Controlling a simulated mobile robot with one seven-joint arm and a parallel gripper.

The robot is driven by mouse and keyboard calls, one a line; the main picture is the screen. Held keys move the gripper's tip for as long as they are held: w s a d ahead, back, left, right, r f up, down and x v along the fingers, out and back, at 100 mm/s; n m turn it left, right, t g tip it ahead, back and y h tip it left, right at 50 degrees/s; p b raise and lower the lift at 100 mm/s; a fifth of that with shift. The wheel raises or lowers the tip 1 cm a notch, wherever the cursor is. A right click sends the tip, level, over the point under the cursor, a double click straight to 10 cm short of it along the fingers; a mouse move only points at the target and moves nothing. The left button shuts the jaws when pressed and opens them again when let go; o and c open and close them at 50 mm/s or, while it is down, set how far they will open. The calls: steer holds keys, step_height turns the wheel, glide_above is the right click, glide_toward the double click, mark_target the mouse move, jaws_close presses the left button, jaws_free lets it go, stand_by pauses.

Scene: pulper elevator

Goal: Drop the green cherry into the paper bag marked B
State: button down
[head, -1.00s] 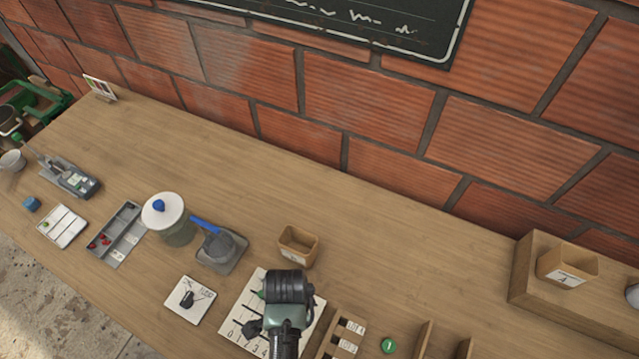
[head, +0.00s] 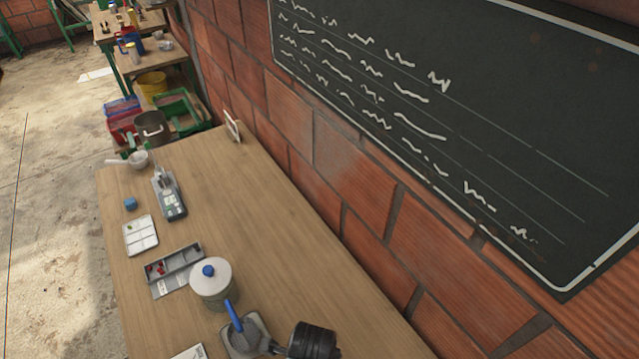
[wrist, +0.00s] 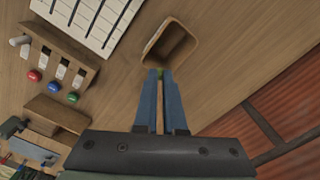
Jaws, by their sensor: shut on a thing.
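In the wrist view, my gripper (wrist: 160,76) has two blue fingers closed on the small green cherry (wrist: 160,72), mostly hidden between the tips. An open brown paper bag (wrist: 150,48) lies just beyond the fingertips. The cherry appears at the bag's near rim; I cannot tell its height above it. No letter shows on this bag from here, so its mark is not readable.
In the head view, a lidded jar (head: 212,291), grey tray (head: 188,258) with red cherries, and white tray (head: 141,247) stand left.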

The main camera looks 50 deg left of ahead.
step_height(320, 180, down, 5)
steer(key=b, duration=0.4)
steer(key=c, duration=0.9)
jaws_free()
steer(key=shift+w+r, duration=0.1)
step_height(320, 180, up, 13)
steer(key=shift+f, duration=0.1)
